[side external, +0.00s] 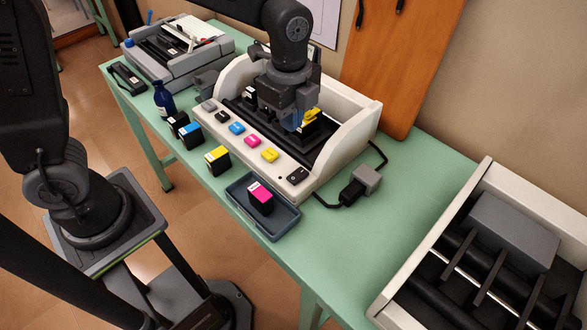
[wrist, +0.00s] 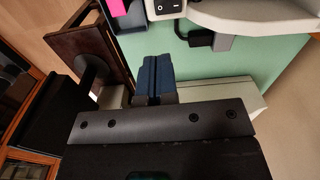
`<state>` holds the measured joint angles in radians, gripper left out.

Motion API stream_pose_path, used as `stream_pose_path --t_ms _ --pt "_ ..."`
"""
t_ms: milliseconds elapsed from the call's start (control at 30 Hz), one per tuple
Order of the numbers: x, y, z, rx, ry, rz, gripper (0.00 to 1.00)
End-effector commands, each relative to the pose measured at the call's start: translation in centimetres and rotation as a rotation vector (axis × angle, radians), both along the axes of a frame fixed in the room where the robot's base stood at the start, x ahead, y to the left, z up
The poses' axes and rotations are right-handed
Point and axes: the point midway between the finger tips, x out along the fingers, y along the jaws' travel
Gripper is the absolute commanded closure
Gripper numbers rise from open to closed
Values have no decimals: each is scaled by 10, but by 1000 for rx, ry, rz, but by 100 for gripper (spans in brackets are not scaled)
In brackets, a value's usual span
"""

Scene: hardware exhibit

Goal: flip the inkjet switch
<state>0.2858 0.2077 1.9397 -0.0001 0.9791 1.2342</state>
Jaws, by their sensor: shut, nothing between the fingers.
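The white inkjet printer (side external: 357,135) stands open on the green table. Its black rocker switch (side external: 297,176) is at the right end of the sloped front panel, past a row of coloured buttons. The switch (wrist: 166,6) also shows at the top edge of the wrist view, with white marks. I cannot tell which side is pressed. My gripper (side external: 291,124) hangs over the printer, up and left of the switch in the side view, apart from it. Its blue fingers (wrist: 153,76) are shut and empty in the wrist view.
A yellow cartridge (side external: 312,116) is in the printer behind my fingers. A magenta cartridge (side external: 260,198) sits in a dark tray (side external: 283,222) at the front. Black, cyan and yellow cartridges (side external: 217,159) stand left. A grey plug block (side external: 367,178) and cable lie right. Another open machine (side external: 490,168) stands at right.

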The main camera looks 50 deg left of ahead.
Motion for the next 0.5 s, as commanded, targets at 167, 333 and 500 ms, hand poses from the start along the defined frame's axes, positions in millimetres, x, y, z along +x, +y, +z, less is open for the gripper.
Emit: stream_pose_path --t_ms 167,333,500 --pt "4 -5 -7 5 15 -53 100" --pt "3 -5 -7 5 15 -53 100" --pt "3 -5 -9 5 15 -52 100"
